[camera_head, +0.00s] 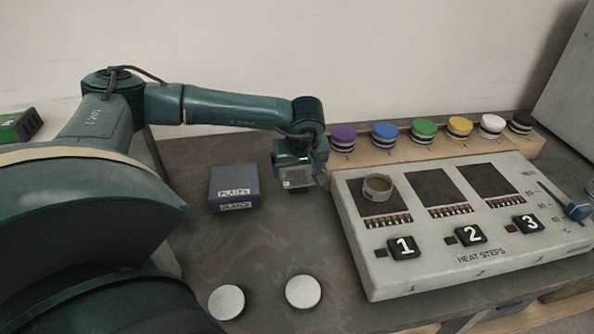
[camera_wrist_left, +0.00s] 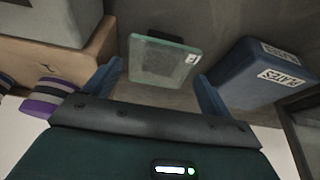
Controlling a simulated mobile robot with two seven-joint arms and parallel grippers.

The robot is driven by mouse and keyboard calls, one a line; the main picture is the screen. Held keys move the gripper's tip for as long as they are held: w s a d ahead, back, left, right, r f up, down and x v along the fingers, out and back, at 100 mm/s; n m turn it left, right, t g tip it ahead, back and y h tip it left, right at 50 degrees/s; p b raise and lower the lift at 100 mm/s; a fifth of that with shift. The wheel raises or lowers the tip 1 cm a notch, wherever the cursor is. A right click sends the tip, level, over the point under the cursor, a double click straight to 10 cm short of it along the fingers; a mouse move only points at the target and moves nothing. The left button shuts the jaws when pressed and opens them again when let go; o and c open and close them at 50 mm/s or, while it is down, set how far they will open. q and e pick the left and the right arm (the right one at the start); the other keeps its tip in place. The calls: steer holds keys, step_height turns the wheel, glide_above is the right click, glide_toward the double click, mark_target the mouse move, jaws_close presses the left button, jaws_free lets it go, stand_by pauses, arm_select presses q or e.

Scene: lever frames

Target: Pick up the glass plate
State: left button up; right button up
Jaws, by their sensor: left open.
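The glass plate (camera_wrist_left: 165,62) shows in the left wrist view as a pale green, see-through square with a small white label at one corner. It is in front of and between the two blue fingers of my left gripper (camera_wrist_left: 160,88), with a dark piece at its far edge. My left gripper is open, and nothing is clamped in it. In the head view my left gripper (camera_head: 300,188) points down over the table between the blue PLATES box (camera_head: 234,189) and the heater panel. There I cannot make out the plate; the gripper covers that spot. My right gripper is not in view.
The PLATES box (camera_wrist_left: 262,72) is close beside one finger. The heater panel (camera_head: 375,275) with a small cup (camera_head: 377,187) on it is on the right. A wooden rack (camera_head: 350,157) holds several coloured discs behind. Two white discs (camera_head: 303,292) lie in front.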

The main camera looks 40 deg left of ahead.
arm_select(q)
steer(key=shift+f, duration=0.25)
steer(key=shift+c, duration=0.4)
steer(key=c, duration=0.7)
steer(key=shift+c, duration=0.2)
steer(key=shift+r, duration=0.15)
